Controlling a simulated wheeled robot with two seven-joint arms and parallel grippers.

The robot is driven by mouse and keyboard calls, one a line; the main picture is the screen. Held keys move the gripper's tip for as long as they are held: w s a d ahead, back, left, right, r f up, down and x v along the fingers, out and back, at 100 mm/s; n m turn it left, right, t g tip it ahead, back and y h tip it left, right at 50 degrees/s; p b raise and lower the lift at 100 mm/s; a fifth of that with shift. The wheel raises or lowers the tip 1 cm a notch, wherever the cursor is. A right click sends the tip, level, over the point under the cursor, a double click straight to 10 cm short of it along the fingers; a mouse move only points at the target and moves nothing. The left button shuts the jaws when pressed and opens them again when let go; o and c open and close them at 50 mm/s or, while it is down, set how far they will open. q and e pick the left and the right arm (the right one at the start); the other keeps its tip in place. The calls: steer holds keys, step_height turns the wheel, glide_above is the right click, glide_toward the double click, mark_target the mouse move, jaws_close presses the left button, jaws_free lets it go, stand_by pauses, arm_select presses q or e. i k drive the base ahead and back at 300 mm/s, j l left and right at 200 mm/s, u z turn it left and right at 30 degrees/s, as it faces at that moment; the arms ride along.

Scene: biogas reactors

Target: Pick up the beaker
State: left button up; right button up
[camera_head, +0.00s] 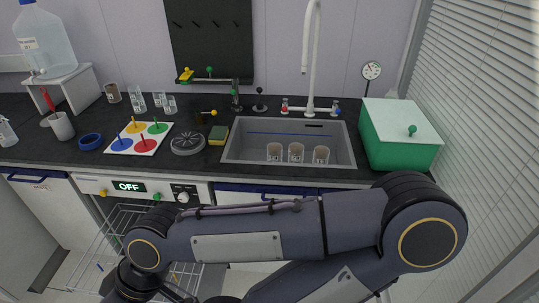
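Three small beaker-like vessels stand upright in the sink: a left one (273,152), a middle one (296,152) and a right one (320,155). They look brownish, with pale markings. Clear glass vessels also stand at the back left of the counter: a taller one (137,100), one beside it (159,99) and a small one (170,105). I cannot tell which is the beaker meant. One of my arms stretches across the lower picture, below the counter front, and touches none of them. No gripper fingers show clearly.
The sink (235,150) has a tall white faucet (309,60). A green box with a white lid (399,130) stands to its right. An open rack is below.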

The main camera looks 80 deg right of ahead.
mark_target(295, 150)
steer(key=z, duration=0.45)
steer(key=k+l+z, duration=0.1)
steer(key=z, duration=0.8)
steer(key=k+l+z, duration=0.1)
steer(key=z, duration=1.55)
